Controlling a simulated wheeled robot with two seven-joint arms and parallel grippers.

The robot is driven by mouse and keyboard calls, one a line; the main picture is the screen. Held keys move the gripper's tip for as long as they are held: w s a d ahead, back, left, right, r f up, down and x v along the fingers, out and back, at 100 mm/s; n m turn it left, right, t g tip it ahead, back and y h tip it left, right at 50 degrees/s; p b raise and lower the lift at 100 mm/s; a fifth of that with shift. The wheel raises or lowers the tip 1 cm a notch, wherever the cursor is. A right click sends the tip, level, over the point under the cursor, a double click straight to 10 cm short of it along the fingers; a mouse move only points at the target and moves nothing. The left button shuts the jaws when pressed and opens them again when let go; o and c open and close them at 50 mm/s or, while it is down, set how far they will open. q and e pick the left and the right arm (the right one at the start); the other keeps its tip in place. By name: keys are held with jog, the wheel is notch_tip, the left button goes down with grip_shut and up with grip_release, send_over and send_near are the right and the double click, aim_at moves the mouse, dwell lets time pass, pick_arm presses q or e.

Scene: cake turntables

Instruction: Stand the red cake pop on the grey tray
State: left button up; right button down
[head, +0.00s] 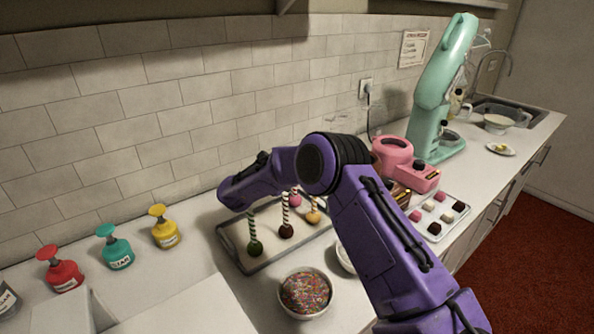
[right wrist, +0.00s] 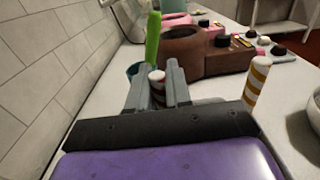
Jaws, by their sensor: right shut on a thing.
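In the right wrist view my right gripper (right wrist: 158,84) is shut on a stick with dark red and white stripes (right wrist: 157,76). In the head view my purple right arm hides its fingers. A pinkish-red cake pop (head: 295,201) shows just below that arm, over the back of the grey tray (head: 262,265), and appears to be the held one. I cannot tell whether it touches the tray. Green (head: 255,247), brown (head: 286,230) and yellow (head: 313,216) cake pops stand on the tray, sticks up. My left gripper is out of view.
A bowl of sprinkles (head: 305,292) stands in front of the tray, with another bowl partly behind my arm. Red (head: 62,270), teal (head: 116,250) and yellow (head: 163,230) bottles stand at left. A pink machine (head: 395,155) and a sweets tray (head: 440,212) are at right.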

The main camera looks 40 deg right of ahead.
jog(key=c, duration=1)
grip_release()
jog(key=shift+f, duration=0.1)
jog(key=shift+o, duration=0.2)
jog(key=shift+a, duration=0.1)
jog(key=w+a+b, duration=0.1)
jog(key=a+b, duration=0.1)
jog(key=a, duration=0.9)
jog(key=shift+w+a, duration=0.15)
jog(key=shift+a, duration=0.2)
